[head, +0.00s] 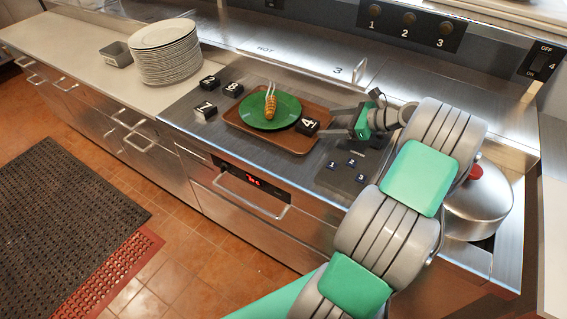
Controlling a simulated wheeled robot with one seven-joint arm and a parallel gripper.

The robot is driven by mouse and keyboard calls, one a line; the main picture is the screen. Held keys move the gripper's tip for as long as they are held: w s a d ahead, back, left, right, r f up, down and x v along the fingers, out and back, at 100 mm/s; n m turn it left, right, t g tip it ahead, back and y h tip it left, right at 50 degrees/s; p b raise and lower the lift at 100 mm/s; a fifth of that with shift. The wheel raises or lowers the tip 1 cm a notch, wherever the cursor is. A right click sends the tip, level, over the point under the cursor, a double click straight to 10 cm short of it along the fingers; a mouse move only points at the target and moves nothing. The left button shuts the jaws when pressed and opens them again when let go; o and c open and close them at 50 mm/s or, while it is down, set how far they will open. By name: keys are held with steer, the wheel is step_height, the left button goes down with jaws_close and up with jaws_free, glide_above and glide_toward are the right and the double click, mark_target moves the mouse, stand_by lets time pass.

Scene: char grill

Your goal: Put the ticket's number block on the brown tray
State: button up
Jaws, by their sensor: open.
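The brown tray (239,116) lies on the steel counter. A green plate (260,120) on it holds an orange-brown food piece (270,105) with pale sticks. A black block marked 4 (307,126) sits at the tray's right side, beside the plate. My gripper (331,122) is open just right of that block, with no thing between its fingers that I can make out. A block marked 7 (205,110), a block marked 8 (233,90) and another block (209,82), its number unclear, stand left of the tray. A 3 shows near a small clear holder (359,71) on the back ledge; I cannot make out a ticket.
A dark panel (343,175) with small blue number labels lies right of the tray, beneath my arm. A steel dome with a red knob (475,172) stands at right. A plate stack (165,52) and a small grey container (116,53) stand at far left.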

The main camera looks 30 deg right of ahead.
steer(key=w+a+r+n+g+h, duration=0.1)
steer(key=w+a+r+n+g, duration=0.1)
steer(key=a+n, duration=0.35)
steer(key=w+a+r+n+g, duration=0.1)
steer(key=w+a+r+n, duration=0.15)
steer(key=a, duration=0.55)
steer(key=s+a+r+n+g+h, duration=0.1)
steer(key=s+a+n, duration=0.2)
steer(key=a+n, duration=0.25)
steer(key=s+a+n+g+h, duration=0.2)
steer(key=s+a+n, duration=0.15)
steer(key=a, duration=0.35)
steer(key=s+a+n+h, duration=0.1)
steer(key=s+a+n, duration=0.1)
steer(key=s+n, duration=0.3)
steer(key=s+a+n+h, duration=0.1)
steer(key=s+a+n, duration=0.2)
steer(key=s+n, duration=0.3)
steer(key=s+f, duration=0.1)
steer(key=s, duration=0.2)
steer(key=shift+a+g, duration=0.25)
steer(key=shift+g, duration=0.15)
